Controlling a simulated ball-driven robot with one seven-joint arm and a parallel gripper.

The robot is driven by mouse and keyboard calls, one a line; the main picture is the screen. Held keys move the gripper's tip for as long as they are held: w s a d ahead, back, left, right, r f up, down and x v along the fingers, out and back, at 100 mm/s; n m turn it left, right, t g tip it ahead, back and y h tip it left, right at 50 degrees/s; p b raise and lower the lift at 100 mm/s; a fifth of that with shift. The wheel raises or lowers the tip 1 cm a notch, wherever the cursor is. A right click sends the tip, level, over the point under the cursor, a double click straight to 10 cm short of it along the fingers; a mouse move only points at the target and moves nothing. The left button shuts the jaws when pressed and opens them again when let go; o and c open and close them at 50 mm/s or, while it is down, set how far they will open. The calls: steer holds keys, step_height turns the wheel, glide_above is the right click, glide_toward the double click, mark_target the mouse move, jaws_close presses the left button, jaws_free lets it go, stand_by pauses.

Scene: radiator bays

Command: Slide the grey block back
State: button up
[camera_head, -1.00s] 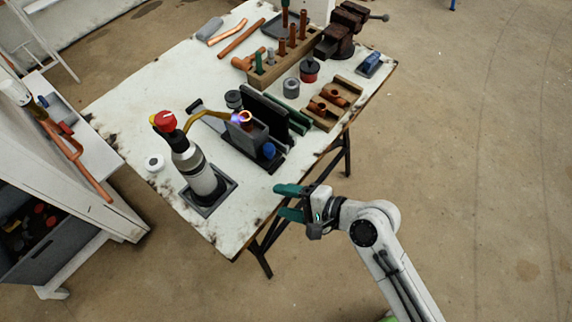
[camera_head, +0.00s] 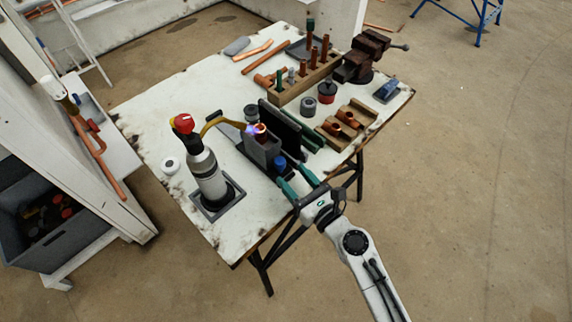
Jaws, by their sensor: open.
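The grey block (camera_head: 262,152) stands upright on the white table near its front edge, with a copper fitting (camera_head: 261,129) at its top. The torch (camera_head: 205,172), a silver bottle with a red knob, stands to its left, and its brass tube reaches to the fitting with a bluish flame there. A blue knob (camera_head: 280,163) sits low at the block's right side. My gripper (camera_head: 291,176) is open, its green fingers over the table's front edge, just in front of the blue knob. I cannot tell whether they touch it.
Dark upright plates (camera_head: 282,128) stand right behind the block. A wooden tray with copper fittings (camera_head: 347,121) lies to the right. A wooden rack of tubes (camera_head: 305,76) and a vise (camera_head: 366,55) are farther back. The table's left part is mostly clear.

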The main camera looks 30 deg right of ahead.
mark_target(283, 166)
steer(key=shift+w+a+p, duration=0.15)
steer(key=shift+w+a, duration=0.05)
steer(key=shift+w, duration=0.85)
steer(key=shift+w+a+p, duration=0.15)
steer(key=shift+w, duration=0.85)
jaws_close()
